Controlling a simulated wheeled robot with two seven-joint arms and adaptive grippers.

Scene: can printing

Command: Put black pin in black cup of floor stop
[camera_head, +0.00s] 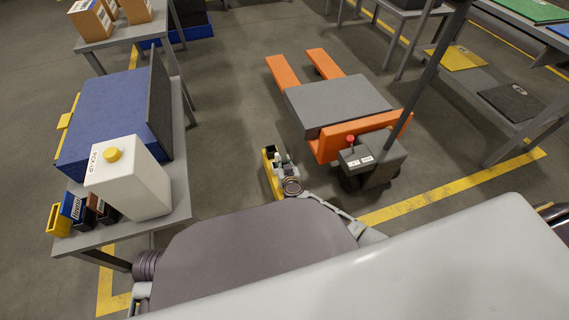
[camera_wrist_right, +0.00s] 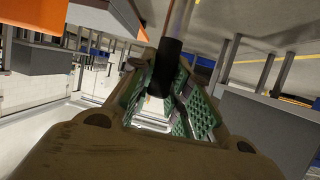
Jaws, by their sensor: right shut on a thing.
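My right gripper (camera_head: 282,163) shows small in the middle of the head view, reaching down past the front of my body. In the right wrist view its green-padded fingers (camera_wrist_right: 170,100) are shut on a black cylindrical piece (camera_wrist_right: 167,62), the black pin, with a thin brownish rod showing above it. A small yellow and black piece (camera_head: 269,172) is just left of the gripper in the head view; it may be the floor stop, but I cannot tell whether they touch. My left gripper is out of view.
An orange and grey pallet truck (camera_head: 340,102) stands right of the gripper. At left, a grey table (camera_head: 178,205) holds a blue box (camera_head: 112,118), a white container (camera_head: 130,180) with a yellow cap, and small bins (camera_head: 60,219). Grey shelves (camera_head: 525,118) stand at right.

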